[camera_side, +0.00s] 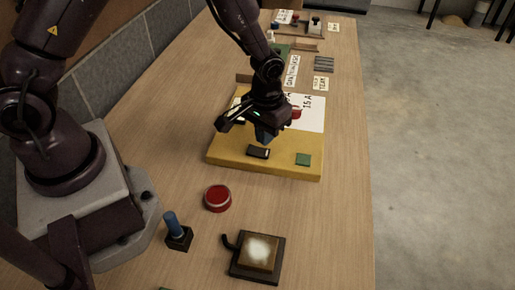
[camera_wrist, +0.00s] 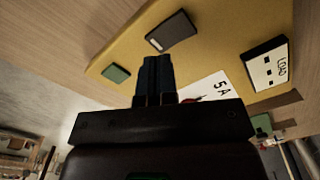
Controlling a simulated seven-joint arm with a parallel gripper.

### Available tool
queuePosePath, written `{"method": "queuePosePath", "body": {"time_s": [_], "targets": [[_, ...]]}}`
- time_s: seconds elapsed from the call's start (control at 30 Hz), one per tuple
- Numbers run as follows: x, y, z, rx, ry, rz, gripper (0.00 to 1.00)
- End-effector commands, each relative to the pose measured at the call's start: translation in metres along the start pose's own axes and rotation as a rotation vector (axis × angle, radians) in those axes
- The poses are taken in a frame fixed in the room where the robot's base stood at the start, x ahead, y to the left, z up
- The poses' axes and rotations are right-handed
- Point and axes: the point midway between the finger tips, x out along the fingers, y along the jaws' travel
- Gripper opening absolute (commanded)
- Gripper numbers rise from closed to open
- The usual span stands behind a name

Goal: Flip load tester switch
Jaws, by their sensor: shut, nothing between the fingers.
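A yellow board (camera_side: 225,158) lies on the wooden bench, and it fills much of the wrist view (camera_wrist: 215,25). A black switch block (camera_side: 258,152) sits near its front edge; in the wrist view the switch (camera_wrist: 172,32) shows a pale mark at one end. My gripper (camera_side: 264,138) is over the board, just behind the switch in the side view. In the wrist view its dark blue fingers (camera_wrist: 156,62) are together and empty, pointing near the switch. I cannot tell whether they touch it. A box marked LOAD (camera_wrist: 268,64) also stands on the board.
A green square (camera_side: 303,159) is at the board's front right. A red button (camera_side: 217,198), a blue-handled lever (camera_side: 175,230) and a lit square block (camera_side: 258,253) stand in front. Bench space right of the board is clear.

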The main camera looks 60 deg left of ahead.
Motion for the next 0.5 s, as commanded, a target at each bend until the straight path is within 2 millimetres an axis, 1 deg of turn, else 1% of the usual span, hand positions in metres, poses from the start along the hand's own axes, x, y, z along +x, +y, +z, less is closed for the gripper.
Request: {"method": "queuePosePath", "body": {"time_s": [0.3,0.5], "targets": [[-0.026,0.0,0.0,0.001,0.002,0.0,0.0],[-0.036,0.0,0.0,0.001,0.0,0.0,0.0]]}}
